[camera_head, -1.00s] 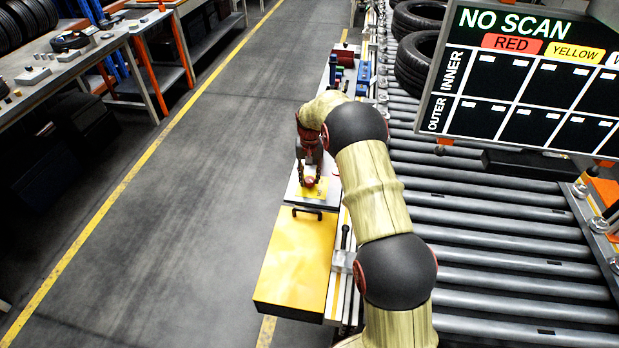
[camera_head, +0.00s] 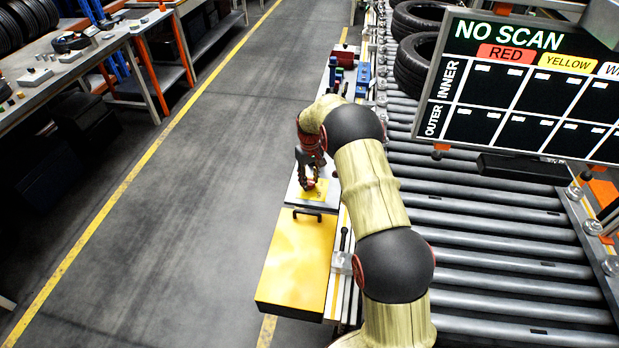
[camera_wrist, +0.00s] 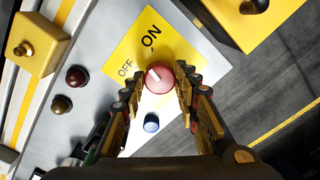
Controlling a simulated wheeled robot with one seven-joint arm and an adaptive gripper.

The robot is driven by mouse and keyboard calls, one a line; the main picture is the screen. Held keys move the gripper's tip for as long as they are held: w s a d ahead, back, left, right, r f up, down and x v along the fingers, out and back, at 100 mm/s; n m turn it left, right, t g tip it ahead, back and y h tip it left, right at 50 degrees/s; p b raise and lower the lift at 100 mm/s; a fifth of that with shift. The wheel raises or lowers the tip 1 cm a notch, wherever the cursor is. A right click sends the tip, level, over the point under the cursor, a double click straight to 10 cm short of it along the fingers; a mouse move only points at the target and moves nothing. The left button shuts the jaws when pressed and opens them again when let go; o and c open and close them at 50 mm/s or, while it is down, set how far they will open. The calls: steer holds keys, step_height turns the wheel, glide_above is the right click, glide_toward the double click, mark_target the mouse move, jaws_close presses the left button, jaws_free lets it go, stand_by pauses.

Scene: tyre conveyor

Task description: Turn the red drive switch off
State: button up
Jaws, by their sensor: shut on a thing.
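The red drive switch is a round red knob (camera_wrist: 160,78) with a white pointer mark, on a yellow plate (camera_wrist: 168,42) printed OFF and ON. In the wrist view the pointer aims up and left, between the two words. My gripper (camera_wrist: 160,84) has a finger on each side of the knob and is shut on it.
A blue button (camera_wrist: 151,123), a dark red button (camera_wrist: 75,76) and a dark olive button (camera_wrist: 61,104) sit on the panel near the knob. A yellow box (camera_head: 297,262) with a black handle is in front of the panel. The roller conveyor (camera_head: 485,235) lies right; the floor left is clear.

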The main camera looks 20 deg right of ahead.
mark_target(310, 182)
steer(key=n+p, duration=0.1)
steer(key=n, duration=0.4)
steer(key=shift+n+p, duration=0.3)
steer(key=n+p, duration=0.1)
steer(key=n, duration=0.4)
steer(key=shift+n, duration=0.4)
steer(key=o, duration=1.1)
steer(key=shift+o, duration=0.2)
steer(key=shift+r, duration=0.1)
step_height(310, 182, up, 12)
